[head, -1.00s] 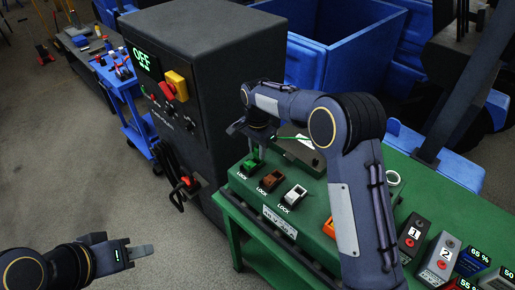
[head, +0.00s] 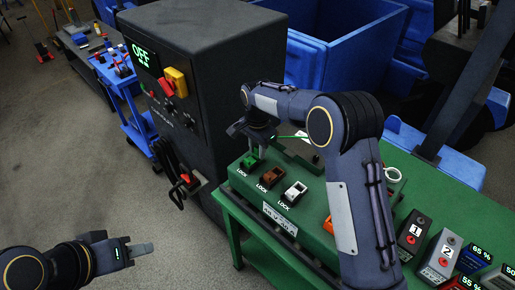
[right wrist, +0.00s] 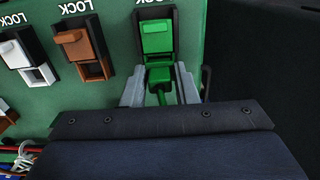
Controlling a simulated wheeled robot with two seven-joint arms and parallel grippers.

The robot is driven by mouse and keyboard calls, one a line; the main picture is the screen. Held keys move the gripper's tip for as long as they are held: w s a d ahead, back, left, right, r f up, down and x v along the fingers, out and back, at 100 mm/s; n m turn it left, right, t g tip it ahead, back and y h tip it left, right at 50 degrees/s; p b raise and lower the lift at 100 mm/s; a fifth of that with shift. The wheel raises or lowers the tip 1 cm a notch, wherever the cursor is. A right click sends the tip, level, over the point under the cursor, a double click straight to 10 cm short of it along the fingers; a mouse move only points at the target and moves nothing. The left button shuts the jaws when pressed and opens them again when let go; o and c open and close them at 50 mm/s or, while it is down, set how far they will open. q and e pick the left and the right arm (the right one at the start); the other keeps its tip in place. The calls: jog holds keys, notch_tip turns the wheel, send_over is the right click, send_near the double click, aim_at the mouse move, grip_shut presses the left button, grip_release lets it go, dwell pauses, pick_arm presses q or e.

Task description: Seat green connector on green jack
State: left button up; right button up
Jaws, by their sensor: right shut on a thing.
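The green jack (right wrist: 156,37) is on the green panel, at the top of the right wrist view. In the head view the jack (head: 250,160) is at the left end of the row, below my right gripper. My right gripper (right wrist: 160,84) is shut on the green connector (right wrist: 160,75), its two grey fingers on either side. The connector is in line with the jack's lower end and right up against it; I cannot tell how far in it is. A green cable trails from it. My left gripper (head: 140,250) is empty at lower left, away from the bench; its finger gap is unclear.
A brown jack (head: 270,178) and a white jack (head: 294,193) sit beside the green one, with LOCK labels. A dark cabinet (head: 215,110) showing OFF stands close to the left of the bench. Numbered boxes (head: 411,235) stand at right.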

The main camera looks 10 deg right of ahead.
jog(key=shift+s+f+b, duration=0.1)
jog(key=shift+f+b, duration=0.35)
jog(key=shift+f, duration=0.2)
jog(key=o, duration=0.7)
jog(key=shift+f, duration=0.2)
jog(key=shift+o, duration=0.2)
jog(key=shift+f, duration=0.1)
jog(key=shift+d+r+p, duration=0.2)
jog(key=shift+r+p, duration=0.6)
jog(key=shift+r, duration=0.45)
jog(key=shift+a+r+p, duration=0.15)
jog(key=shift+r+p, duration=0.6)
jog(key=shift+r, duration=0.4)
